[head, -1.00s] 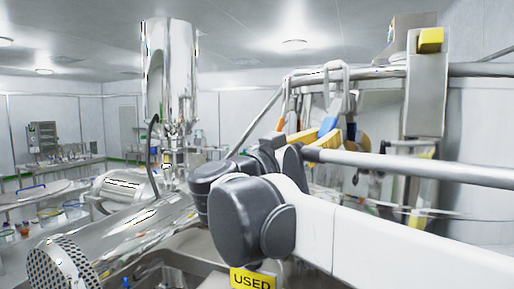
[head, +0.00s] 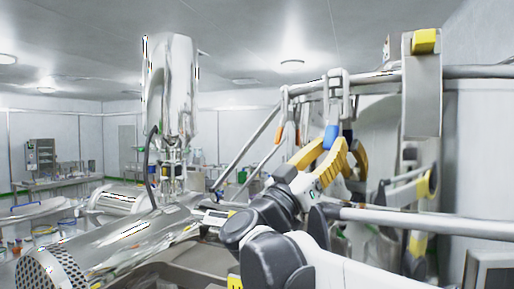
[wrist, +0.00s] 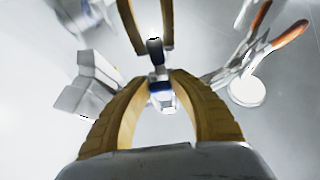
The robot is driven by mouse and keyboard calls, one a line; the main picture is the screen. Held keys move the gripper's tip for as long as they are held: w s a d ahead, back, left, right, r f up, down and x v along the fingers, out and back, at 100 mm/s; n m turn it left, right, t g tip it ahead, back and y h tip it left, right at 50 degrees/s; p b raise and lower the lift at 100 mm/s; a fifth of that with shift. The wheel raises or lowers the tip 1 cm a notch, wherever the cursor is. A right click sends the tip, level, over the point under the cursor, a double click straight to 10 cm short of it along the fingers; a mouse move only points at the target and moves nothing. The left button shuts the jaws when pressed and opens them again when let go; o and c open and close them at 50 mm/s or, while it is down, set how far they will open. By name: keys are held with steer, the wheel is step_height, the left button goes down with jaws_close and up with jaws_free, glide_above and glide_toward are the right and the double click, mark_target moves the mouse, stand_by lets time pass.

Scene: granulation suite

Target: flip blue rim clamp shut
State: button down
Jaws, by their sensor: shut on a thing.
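The blue rim clamp (head: 331,136) hangs at the rim in the head view, with its grey metal body above its blue part. My gripper (head: 335,150) has tan-yellow curved fingers and reaches it from below. In the wrist view my gripper (wrist: 162,75) has its fingers around the clamp (wrist: 163,101), whose pale metal and a little blue show between them. My gripper is shut on the clamp. The fingers hide part of it, so I cannot tell whether its lever is open or closed.
An orange-handled clamp (head: 279,131) hangs left of the blue one; orange handles (wrist: 288,36) also show at right in the wrist view. A grey post with a yellow block (head: 425,41) stands right of the clamp. A shiny steel column (head: 170,90) stands at left.

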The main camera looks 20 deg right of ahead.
steer(key=shift+r, duration=0.1)
steer(key=c, duration=1.1)
jaws_free()
steer(key=shift+d, duration=0.1)
steer(key=shift+c, duration=0.2)
steer(key=v, duration=1.2)
